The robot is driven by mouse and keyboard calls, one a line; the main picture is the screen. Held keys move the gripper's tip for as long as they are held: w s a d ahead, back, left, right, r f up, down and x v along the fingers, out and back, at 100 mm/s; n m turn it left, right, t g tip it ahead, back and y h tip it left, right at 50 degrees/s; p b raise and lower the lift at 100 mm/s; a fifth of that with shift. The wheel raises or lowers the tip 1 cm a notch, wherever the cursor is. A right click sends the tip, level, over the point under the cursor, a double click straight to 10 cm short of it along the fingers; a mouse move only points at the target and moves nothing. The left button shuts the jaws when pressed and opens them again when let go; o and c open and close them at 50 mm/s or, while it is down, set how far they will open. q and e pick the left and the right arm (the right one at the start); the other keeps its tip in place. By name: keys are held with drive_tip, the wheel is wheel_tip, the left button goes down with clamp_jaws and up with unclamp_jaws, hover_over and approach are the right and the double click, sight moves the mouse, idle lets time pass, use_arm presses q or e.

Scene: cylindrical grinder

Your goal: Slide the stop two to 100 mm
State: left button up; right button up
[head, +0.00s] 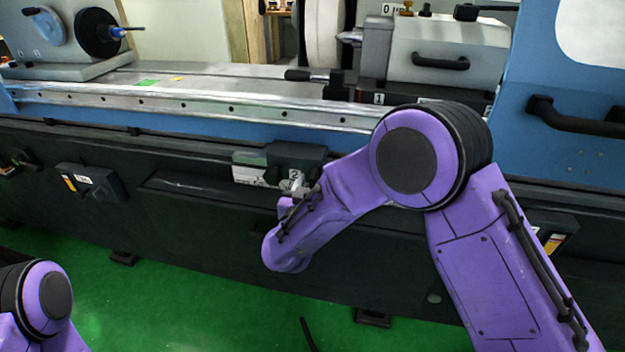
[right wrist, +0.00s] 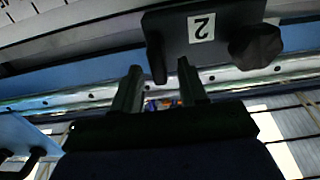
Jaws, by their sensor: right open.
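Stop two (head: 297,155) is a dark block with a white "2" label on the long dark rail at the front of the machine. In the right wrist view, stop two (right wrist: 215,32) fills the top, its label upside down, with a black knob (right wrist: 255,46) and a dark lever (right wrist: 154,50). My right gripper (head: 296,186) is just in front of the block, partly hidden by my arm. Its fingers (right wrist: 158,82) are apart, and the lever's end appears between their tips; I cannot tell whether they touch. My left gripper is out of view; only a left arm joint shows.
A white plate (head: 250,170) is left of stop two. Another dark block (head: 90,182) is farther left along the machine's front, and a further one (head: 552,232) is at right. The blue machine bed with its metal table (head: 215,95) rises behind. Green floor (head: 190,290) is open in front.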

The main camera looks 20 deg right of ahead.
drive_tip(key=v, duration=0.8)
drive_tip(key=shift+a, duration=0.1)
drive_tip(key=s+d+f+g+y+p, duration=0.1)
drive_tip(key=s+d+f+g+y, duration=0.15)
drive_tip(key=f, duration=0.55)
drive_tip(key=s+d+f+g+y, duration=0.1)
drive_tip(key=s+d+f+y, duration=0.25)
drive_tip(key=f, duration=0.45)
drive_tip(key=s+d+f+g, duration=0.3)
drive_tip(key=s+f, duration=0.1)
drive_tip(key=s, duration=0.4)
drive_tip(key=s+d+f+g+p, duration=0.1)
drive_tip(key=s+d+f, duration=0.3)
drive_tip(key=s, duration=0.5)
drive_tip(key=s+d+f+g+p, duration=0.1)
drive_tip(key=s+d+f+g, duration=0.2)
drive_tip(key=s, duration=0.6)
drive_tip(key=shift+d+f+m+g, duration=0.25)
drive_tip(key=shift+f+m+g, duration=0.05)
drive_tip(key=shift+f+g, duration=0.6)
